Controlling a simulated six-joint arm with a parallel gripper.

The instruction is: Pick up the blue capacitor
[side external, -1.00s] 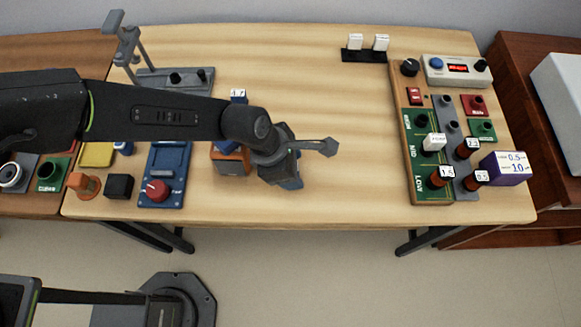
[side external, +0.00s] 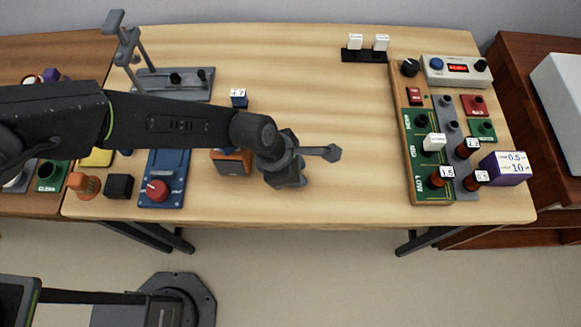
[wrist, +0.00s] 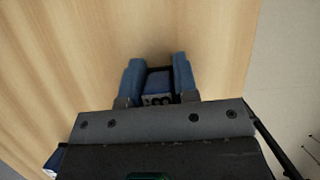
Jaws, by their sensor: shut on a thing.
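My gripper (wrist: 158,82) is shut on a blue block-like part, the blue capacitor (wrist: 158,83), in the wrist view. The capacitor sits between the two blue-grey fingers, with a pale marked face toward the camera. In the side view my gripper (side external: 286,178) points down over the front middle of the table, and the capacitor is hidden there. I cannot tell whether it touches the table. Another blue part with a white label (side external: 238,98) stands behind my arm in the side view.
An orange box (side external: 232,163) is left of my gripper. A green and grey board (side external: 430,187) with labelled parts and a purple box (side external: 506,168) are at the right. A blue unit with a red knob (side external: 165,175) is at the left. The table's middle right is clear.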

